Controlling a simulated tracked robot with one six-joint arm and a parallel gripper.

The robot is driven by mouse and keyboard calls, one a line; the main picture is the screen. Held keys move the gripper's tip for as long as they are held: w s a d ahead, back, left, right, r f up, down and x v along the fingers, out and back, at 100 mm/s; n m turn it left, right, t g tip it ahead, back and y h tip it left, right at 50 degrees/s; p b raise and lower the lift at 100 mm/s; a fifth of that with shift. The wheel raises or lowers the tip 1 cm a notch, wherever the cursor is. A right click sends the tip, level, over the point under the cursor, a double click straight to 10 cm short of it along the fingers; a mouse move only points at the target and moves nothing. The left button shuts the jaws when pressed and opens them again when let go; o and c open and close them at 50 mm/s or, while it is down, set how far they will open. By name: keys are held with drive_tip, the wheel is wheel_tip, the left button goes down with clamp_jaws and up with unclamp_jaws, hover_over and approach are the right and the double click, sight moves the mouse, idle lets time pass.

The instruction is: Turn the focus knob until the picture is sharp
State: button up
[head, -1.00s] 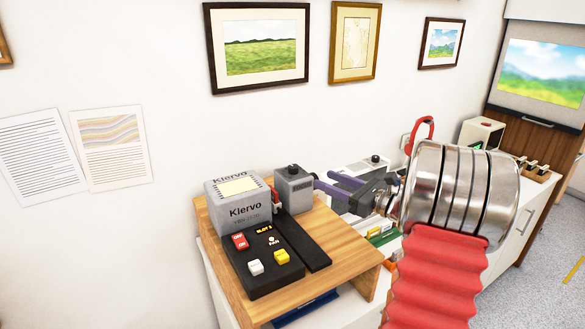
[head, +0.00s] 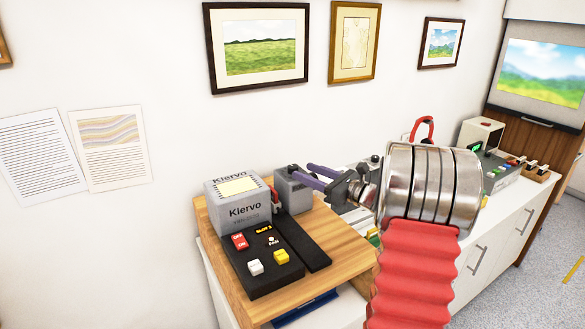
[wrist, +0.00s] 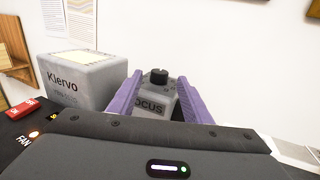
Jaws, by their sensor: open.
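The focus knob (wrist: 159,76) is a small black cylinder on top of a grey box (wrist: 157,100) whose label reads "OCUS" in the wrist view. The box (head: 291,190) also shows in the head view, beside the Kiervo projector (head: 238,200). My gripper (wrist: 159,84) is open, its purple fingers left and right of the box and knob in the wrist view. In the head view my gripper (head: 298,173) reaches the box from the right; contact cannot be told. The projected picture (head: 543,72) at the top right is a soft, blurred landscape.
A black panel (head: 262,263) with red, white and yellow buttons lies on the wooden stand (head: 345,255). More devices stand on the white cabinet (head: 515,215) to the right. Framed prints (head: 257,47) hang on the wall behind.

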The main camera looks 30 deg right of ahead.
sight(297, 168)
drive_tip(key=x, duration=0.6)
drive_tip(key=shift+w+a, duration=0.1)
drive_tip(key=shift+w, duration=0.1)
drive_tip(key=shift+c, duration=0.3)
drive_tip(key=c, duration=1)
drive_tip(key=shift+h, duration=0.3)
